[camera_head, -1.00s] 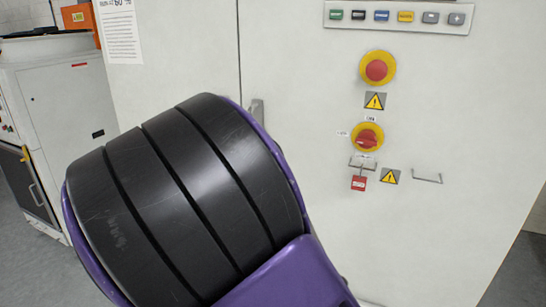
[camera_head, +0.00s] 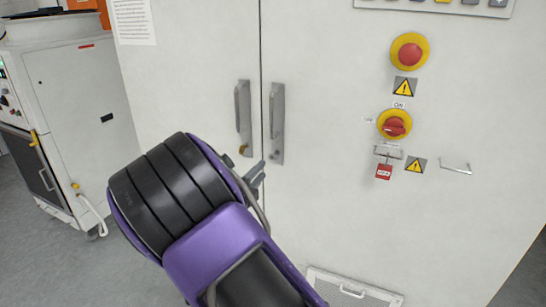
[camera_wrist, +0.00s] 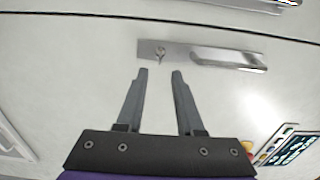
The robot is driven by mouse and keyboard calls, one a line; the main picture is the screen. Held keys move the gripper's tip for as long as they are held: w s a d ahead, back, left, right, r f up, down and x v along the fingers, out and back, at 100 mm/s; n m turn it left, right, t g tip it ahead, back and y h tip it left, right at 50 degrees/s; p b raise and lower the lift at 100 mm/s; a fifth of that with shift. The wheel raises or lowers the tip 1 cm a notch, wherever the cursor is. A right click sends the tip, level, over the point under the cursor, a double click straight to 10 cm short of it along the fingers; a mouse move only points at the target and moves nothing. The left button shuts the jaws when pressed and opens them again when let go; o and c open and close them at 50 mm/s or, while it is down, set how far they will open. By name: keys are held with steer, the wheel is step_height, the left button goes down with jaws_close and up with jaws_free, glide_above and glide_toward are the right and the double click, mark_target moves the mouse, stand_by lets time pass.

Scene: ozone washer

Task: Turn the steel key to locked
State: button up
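A small steel key (camera_wrist: 160,54) sits in a lock at the left end of a metal handle plate (camera_wrist: 226,60) in the wrist view. My gripper (camera_wrist: 161,73) is open and empty, its two dark fingers apart and pointing at the plate. The fingertips are just short of the key in the picture, with the key between their lines. In the head view my gripper (camera_head: 257,175) is near the lower end of the right door handle (camera_head: 277,120). I cannot make out the steel key there.
A left door handle (camera_head: 243,115) with a brass-coloured spot at its bottom stands beside the door seam. To the right are a red emergency button (camera_head: 410,54), a red rotary switch (camera_head: 395,126) and a red tag (camera_head: 384,172). A white machine (camera_head: 85,100) stands at left.

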mark_target(273, 156)
steer(key=x, duration=0.9)
steer(key=shift+w, duration=0.35)
steer(key=shift+c, duration=0.3)
jaws_close()
